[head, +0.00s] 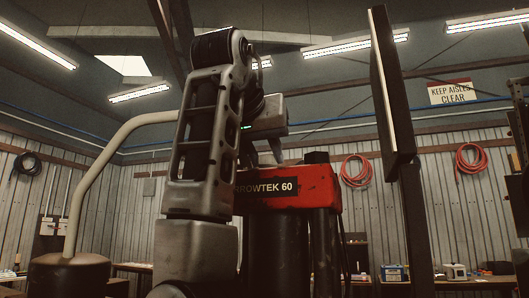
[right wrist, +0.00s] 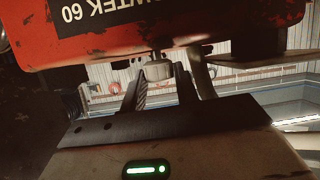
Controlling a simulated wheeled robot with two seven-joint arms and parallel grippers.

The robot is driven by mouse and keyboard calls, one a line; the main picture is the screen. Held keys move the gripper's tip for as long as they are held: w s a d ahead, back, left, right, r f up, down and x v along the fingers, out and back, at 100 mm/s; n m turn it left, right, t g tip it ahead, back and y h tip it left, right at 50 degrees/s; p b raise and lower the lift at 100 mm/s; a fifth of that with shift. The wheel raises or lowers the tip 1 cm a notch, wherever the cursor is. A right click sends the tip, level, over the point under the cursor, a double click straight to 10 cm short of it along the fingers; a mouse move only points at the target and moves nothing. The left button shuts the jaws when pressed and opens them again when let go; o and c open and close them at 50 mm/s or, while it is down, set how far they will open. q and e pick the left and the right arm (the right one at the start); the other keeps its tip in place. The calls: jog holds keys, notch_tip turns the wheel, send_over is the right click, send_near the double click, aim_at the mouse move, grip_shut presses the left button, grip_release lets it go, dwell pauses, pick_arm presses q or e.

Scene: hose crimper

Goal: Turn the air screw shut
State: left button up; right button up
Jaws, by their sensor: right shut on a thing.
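The red crimper body (head: 315,185) with a black name label stands in the middle of the head view. It also fills the top of the right wrist view (right wrist: 220,22), with its lettering upside down. The air screw (right wrist: 157,69) shows there as a small pale metal knob beside the red body. My right gripper (head: 276,152) hangs over the crimper's top, and in the wrist view its two dark fingers stand either side of the knob, shut on it. In the head view my arm and gripper mostly hide the screw. My left gripper is not in view.
A dark upright panel (head: 391,85) on a post stands right of the crimper. A bent pale pipe (head: 97,172) rises at the left. Red hoses (head: 357,170) hang on the back wall above benches with boxes (head: 393,272).

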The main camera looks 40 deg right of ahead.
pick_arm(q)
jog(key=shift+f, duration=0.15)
pick_arm(e)
jog(key=shift+n+t, duration=0.3)
jog(key=n+t+y, duration=0.1)
jog(key=n+t+y+b, duration=0.1)
jog(key=shift+s+d+n, duration=0.15)
jog(key=shift+s+n, duration=0.1)
jog(key=shift+n, duration=0.05)
jog(key=shift+s+d+n+t+y+b, duration=0.15)
jog(key=shift+n+t+y+b, duration=0.45)
jog(key=shift+n+t+y, duration=0.55)
jog(key=n+t+y+b, duration=0.1)
jog(key=n+y, duration=0.1)
jog(key=y, duration=0.1)
jog(key=shift+d+n, duration=0.1)
jog(key=shift+n, duration=0.15)
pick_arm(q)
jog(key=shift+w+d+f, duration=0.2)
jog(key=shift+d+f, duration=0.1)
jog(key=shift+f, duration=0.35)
pick_arm(e)
jog(key=shift+n+t+y, duration=0.25)
jog(key=shift+n, duration=0.15)
jog(key=shift+y, duration=0.3)
jog(key=shift+d, duration=0.1)
jog(key=o, duration=1)
